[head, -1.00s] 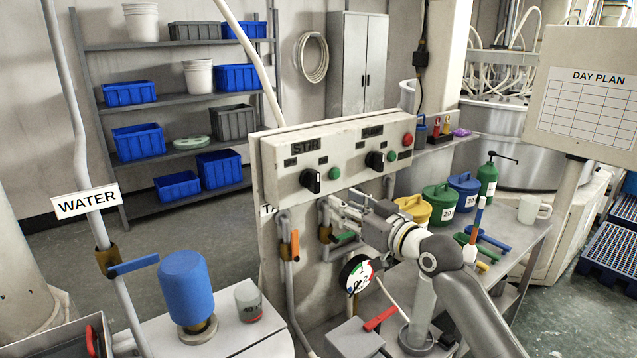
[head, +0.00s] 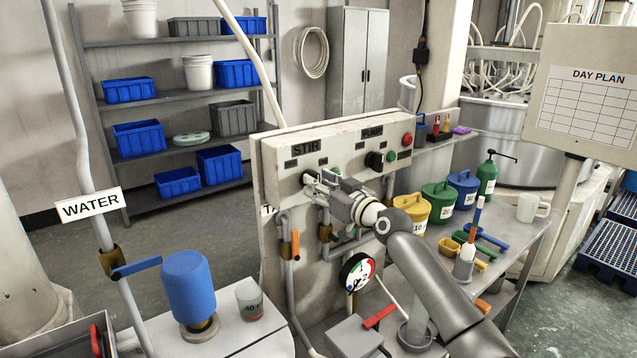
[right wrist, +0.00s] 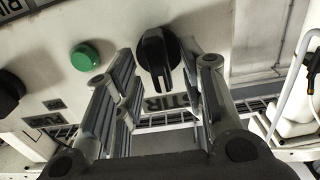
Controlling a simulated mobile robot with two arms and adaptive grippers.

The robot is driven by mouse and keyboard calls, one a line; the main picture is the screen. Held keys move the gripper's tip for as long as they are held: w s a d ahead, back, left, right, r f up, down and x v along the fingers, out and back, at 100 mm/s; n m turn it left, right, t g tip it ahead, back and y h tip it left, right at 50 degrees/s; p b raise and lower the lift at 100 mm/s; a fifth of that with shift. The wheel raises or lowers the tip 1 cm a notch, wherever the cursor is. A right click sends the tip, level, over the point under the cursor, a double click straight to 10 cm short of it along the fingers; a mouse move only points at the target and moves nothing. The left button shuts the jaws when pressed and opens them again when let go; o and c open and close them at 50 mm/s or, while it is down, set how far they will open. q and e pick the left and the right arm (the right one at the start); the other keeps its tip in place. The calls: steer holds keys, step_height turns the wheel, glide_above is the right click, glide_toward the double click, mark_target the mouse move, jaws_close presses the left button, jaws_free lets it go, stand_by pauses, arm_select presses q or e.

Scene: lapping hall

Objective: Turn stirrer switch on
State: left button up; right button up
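The STIR switch is a black rotary knob (right wrist: 157,55) on the pale control panel (head: 275,160). In the right wrist view the knob's grip bar stands nearly upright, and the STIR label beside it appears upside down. My right gripper (head: 318,180) is at the STIR switch in the head view and partly hides it. In the right wrist view its fingers (right wrist: 158,75) are open, one on each side of the knob, with narrow gaps visible. Whether the fingertips reach past the knob's face I cannot tell. My left gripper is not in view.
A green button (right wrist: 85,57) sits beside the knob. A second black knob (head: 374,160) and a red button (head: 407,139) are farther right on the panel. Pipes with an orange-handled valve (head: 295,244) and a round gauge (head: 357,272) are below. A blue cylinder (head: 189,288) stands left.

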steer(key=shift+w+a, duration=0.3)
steer(key=shift+w, duration=0.1)
jaws_close()
stand_by(0.4)
steer(key=shift+w+d+f+m, duration=0.1)
steer(key=shift+m, duration=2.85)
steer(key=shift+w+d+f+m, duration=0.1)
steer(key=shift+m, duration=2.85)
